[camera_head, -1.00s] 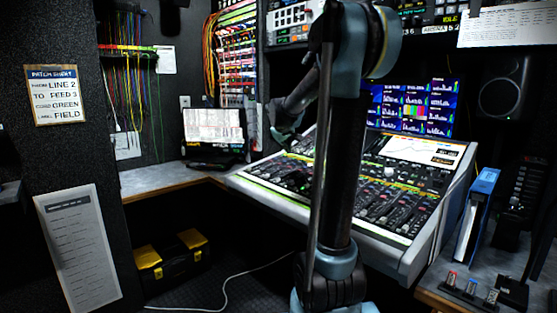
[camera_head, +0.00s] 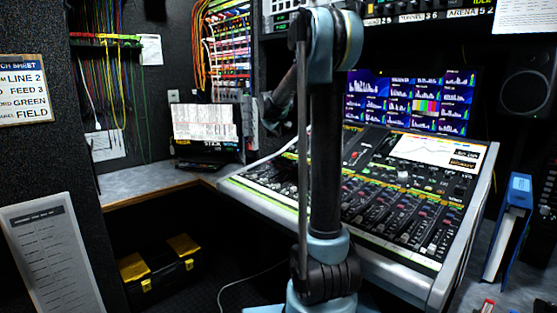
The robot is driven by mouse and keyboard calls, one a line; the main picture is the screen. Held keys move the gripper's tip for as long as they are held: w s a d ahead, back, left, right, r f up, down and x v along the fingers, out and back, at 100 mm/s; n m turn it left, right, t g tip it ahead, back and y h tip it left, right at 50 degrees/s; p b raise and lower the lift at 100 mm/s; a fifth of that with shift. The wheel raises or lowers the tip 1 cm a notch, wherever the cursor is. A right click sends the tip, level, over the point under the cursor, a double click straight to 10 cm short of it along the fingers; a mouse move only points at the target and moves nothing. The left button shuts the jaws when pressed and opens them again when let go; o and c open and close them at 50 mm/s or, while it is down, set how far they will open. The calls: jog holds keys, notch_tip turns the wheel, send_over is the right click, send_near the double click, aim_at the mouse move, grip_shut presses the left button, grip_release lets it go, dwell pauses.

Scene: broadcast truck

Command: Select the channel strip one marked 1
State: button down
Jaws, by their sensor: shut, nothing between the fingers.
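The mixing console (camera_head: 455,250) stands right of centre on the desk, with rows of faders, knobs and lit buttons and a screen (camera_head: 437,152) at its back right. My upright arm hides a band through its middle. The channel strips (camera_head: 380,205) run across its front; their numbers are too small to read, so I cannot tell which one is marked 1. My gripper (camera_head: 271,126) shows small and dark behind my arm, beyond the console's back left edge in the picture. It is shut and empty, and appears apart from the console.
A laptop-like screen (camera_head: 205,125) stands on the desk (camera_head: 150,187) to the left. A black and yellow toolbox (camera_head: 158,270) sits on the floor below. A blue binder (camera_head: 508,230) stands right of the console.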

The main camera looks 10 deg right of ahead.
jog(key=f, duration=0.1)
send_over(277, 159)
notch_tip(277, 159, down, 8)
jog(key=shift+w+a+r, duration=0.1)
jog(key=shift+w+r, duration=0.05)
jog(key=shift+r, duration=0.1)
jog(key=shift+f, duration=0.15)
jog(key=shift+f, duration=0.7)
dwell(2.3)
jog(key=shift+r, duration=0.15)
dwell(0.3)
jog(key=shift+r, duration=0.7)
jog(key=shift+s+a+r, duration=0.15)
jog(key=shift+r, duration=1.1)
jog(key=shift+s+a+r, duration=0.1)
jog(key=shift+r, duration=1.1)
